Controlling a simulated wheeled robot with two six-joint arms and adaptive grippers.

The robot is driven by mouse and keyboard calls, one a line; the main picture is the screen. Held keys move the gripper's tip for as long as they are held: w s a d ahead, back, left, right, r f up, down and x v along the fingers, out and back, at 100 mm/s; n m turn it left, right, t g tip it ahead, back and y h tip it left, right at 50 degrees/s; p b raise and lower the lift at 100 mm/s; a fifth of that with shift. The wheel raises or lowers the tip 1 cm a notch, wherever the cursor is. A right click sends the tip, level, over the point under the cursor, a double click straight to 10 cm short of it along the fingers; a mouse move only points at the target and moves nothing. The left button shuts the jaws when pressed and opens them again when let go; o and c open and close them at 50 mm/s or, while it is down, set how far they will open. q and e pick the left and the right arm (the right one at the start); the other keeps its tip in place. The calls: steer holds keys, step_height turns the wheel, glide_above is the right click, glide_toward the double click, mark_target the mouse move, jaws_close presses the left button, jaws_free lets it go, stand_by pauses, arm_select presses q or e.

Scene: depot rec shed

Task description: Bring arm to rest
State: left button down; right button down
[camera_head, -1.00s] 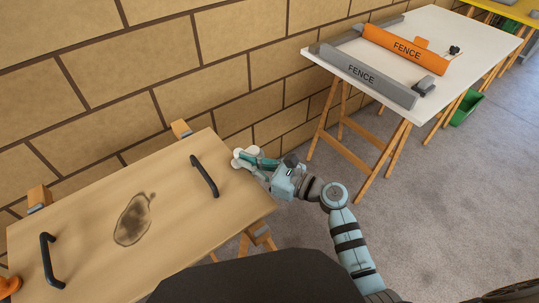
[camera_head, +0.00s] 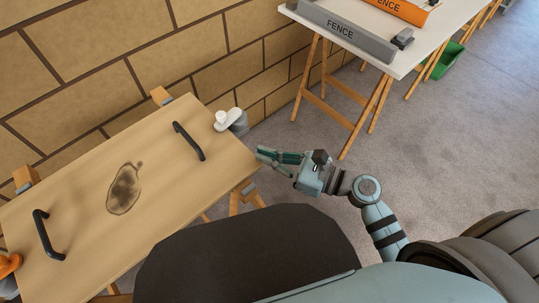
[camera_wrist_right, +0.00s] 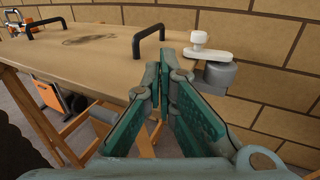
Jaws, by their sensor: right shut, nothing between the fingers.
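My right gripper (camera_head: 268,158) is off the right edge of the wooden board, in front of the wall. It is empty, and its two teal fingers meet at the tips in the right wrist view (camera_wrist_right: 169,62). A grey cylinder with a white lever and knob (camera_head: 228,119) is at the board's far right corner, apart from the fingers. In the right wrist view that lever (camera_wrist_right: 205,52) is just beyond the fingertips, to the right. My left gripper is not in view.
The wooden board (camera_head: 80,190) has two black handles (camera_head: 188,141) and a dark stain (camera_head: 124,190). An orange item (camera_head: 8,264) is at the left edge. A white table (camera_head: 415,55) carries grey and orange FENCE bars (camera_head: 347,30). Open grey floor (camera_head: 460,140) lies to the right.

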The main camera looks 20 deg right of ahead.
steer(key=shift+s+d, duration=0.15)
steer(key=shift+s, duration=0.15)
stand_by(0.4)
